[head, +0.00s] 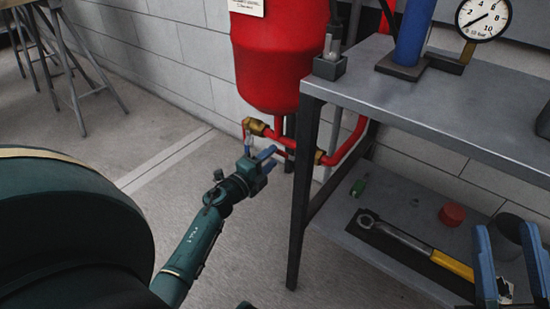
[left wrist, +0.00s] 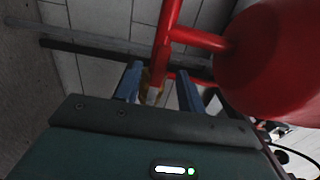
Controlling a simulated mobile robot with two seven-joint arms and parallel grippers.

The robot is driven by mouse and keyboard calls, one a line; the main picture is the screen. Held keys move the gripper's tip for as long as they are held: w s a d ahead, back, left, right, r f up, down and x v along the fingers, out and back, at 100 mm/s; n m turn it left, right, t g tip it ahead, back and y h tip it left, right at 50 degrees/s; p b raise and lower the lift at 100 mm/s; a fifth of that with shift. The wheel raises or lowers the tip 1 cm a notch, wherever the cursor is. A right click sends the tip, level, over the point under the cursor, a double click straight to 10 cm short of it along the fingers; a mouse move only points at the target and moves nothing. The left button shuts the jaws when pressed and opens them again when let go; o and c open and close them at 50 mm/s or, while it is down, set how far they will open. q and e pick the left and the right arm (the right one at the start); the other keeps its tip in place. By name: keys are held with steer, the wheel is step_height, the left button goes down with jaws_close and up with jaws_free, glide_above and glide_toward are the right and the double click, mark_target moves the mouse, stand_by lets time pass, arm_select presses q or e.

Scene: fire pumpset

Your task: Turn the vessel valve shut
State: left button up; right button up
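The red pressure vessel (head: 280,60) hangs by the wall, with red pipework below it. A brass valve (head: 257,127) sits on the pipe under its left side; a second brass fitting (head: 320,157) is further right. My left gripper (head: 268,157) is just below and in front of the left brass valve, with blue fingers pointing at the pipework. In the left wrist view, the open fingers (left wrist: 158,88) stand either side of a brass part (left wrist: 146,80) on the red pipe; contact cannot be told. The lever's position is unclear. My right gripper (head: 508,265) is open at the lower right.
A grey metal bench (head: 430,100) stands right of the vessel, its dark front leg (head: 300,200) close to my left gripper.

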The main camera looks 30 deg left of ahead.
arm_select(q)
steer(key=shift+w+d, duration=0.1)
steer(key=shift+w, duration=1.2)
arm_select(e)
step_height(320, 180, up, 2)
steer(key=shift+d+n+y, duration=0.1)
steer(key=shift+n+y, duration=0.5)
steer(key=shift+n, duration=0.1)
arm_select(q)
steer(key=shift+c, duration=0.3)
steer(key=c, duration=0.6)
jaws_close()
arm_select(e)
steer(key=shift+w+f, duration=0.1)
steer(key=shift+f, duration=0.15)
